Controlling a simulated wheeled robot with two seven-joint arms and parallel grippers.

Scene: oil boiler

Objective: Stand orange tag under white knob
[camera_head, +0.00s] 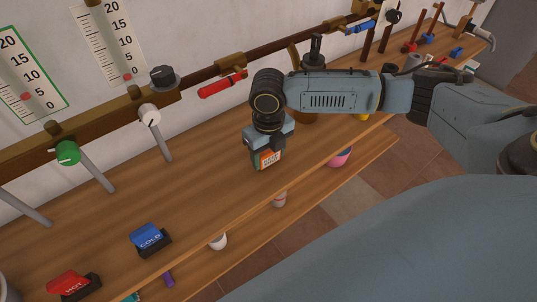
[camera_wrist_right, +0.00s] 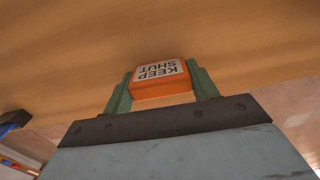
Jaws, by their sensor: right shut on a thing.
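The orange tag (camera_head: 268,158) with a white label is held in my right gripper (camera_head: 266,161) above the wooden shelf. In the right wrist view the tag (camera_wrist_right: 160,77) reads "KEEP SHUT" upside down, and the green fingers of the right gripper (camera_wrist_right: 160,86) clasp its two sides. The white knob (camera_head: 149,114) sits on the brass pipe to the left of the gripper, with a grey pipe running down from it. The gripper is apart from the knob. My left gripper is not in view.
A blue COLD tag (camera_head: 148,237) and a red HOT tag (camera_head: 73,284) stand at the front left of the shelf. A green knob (camera_head: 67,152) is left of the white one. A red handle (camera_head: 221,85) hangs on the pipe. The shelf (camera_head: 205,178) between is clear.

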